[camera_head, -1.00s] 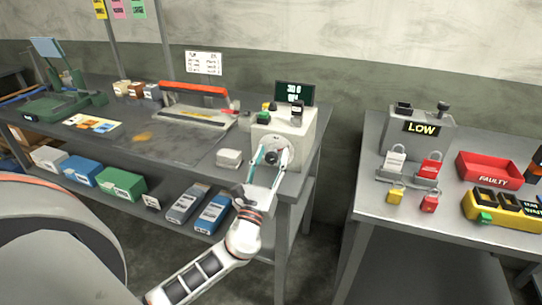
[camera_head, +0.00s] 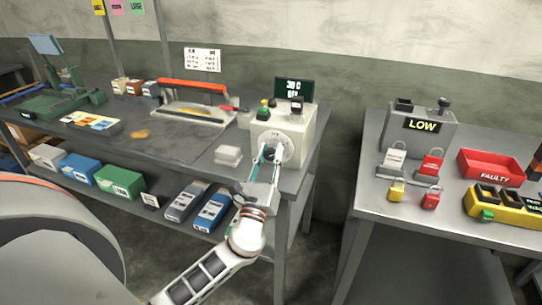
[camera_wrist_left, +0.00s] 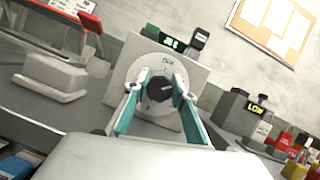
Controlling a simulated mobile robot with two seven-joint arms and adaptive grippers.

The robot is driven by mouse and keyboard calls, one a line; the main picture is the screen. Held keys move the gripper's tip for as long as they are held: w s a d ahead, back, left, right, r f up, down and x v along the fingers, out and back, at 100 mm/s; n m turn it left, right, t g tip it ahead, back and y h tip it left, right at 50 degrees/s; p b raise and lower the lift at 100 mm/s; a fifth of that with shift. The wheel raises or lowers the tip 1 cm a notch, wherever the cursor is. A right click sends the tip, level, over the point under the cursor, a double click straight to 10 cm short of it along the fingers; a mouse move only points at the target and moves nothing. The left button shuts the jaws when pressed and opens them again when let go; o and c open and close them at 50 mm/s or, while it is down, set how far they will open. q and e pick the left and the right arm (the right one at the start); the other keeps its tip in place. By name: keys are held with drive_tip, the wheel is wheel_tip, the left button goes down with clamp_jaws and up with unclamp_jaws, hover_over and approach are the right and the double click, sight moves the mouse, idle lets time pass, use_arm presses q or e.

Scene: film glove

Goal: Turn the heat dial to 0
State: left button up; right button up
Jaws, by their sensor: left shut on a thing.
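The heat dial (camera_wrist_left: 160,90) is a dark knob on a pale round plate on the front of a white control box (camera_head: 301,125). In the left wrist view it sits between the two teal-lined fingers of my left gripper (camera_wrist_left: 158,95). In the head view the left gripper (camera_head: 267,154) reaches up to the dial face from below and is shut on the dial, which it partly hides. A dark display (camera_head: 294,91) on top of the box shows green text, seemingly "30 C" and "OFF". My right gripper is not in view.
A green button (camera_head: 263,112) sits on top of the box. A white block (camera_head: 228,155) lies left of the box, near a sealer with a red bar (camera_head: 192,87). A second table on the right holds a grey "LOW" box (camera_head: 420,130), padlocks and a red tray (camera_head: 491,168).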

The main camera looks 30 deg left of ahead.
use_arm(q)
drive_tip(key=n+y, duration=0.1)
drive_tip(key=n, duration=0.1)
drive_tip(key=shift+f+n+g+b, duration=0.15)
drive_tip(key=shift+n+g+b, duration=0.15)
drive_tip(key=shift+g+b, duration=0.1)
drive_tip(key=shift+n+y, duration=0.4)
drive_tip(key=shift+n, duration=0.3)
drive_tip(key=n+g, duration=0.1)
drive_tip(key=n, duration=0.1)
drive_tip(key=n+g+y, duration=0.1)
drive_tip(key=n, duration=0.1)
drive_tip(key=shift+n+y+b, duration=0.3)
drive_tip(key=shift+n+b, duration=0.05)
drive_tip(key=shift+n, duration=0.05)
drive_tip(key=n+g, duration=0.1)
drive_tip(key=n, duration=0.2)
drive_tip(key=shift+a+y, duration=0.1)
drive_tip(key=shift+y, duration=0.2)
drive_tip(key=shift+n+g+p, duration=0.3)
drive_tip(key=shift+n+g, duration=0.1)
drive_tip(key=shift+n, duration=0.3)
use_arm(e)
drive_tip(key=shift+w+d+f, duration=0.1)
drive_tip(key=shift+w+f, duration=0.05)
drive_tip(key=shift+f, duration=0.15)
use_arm(q)
drive_tip(key=o, duration=1.1)
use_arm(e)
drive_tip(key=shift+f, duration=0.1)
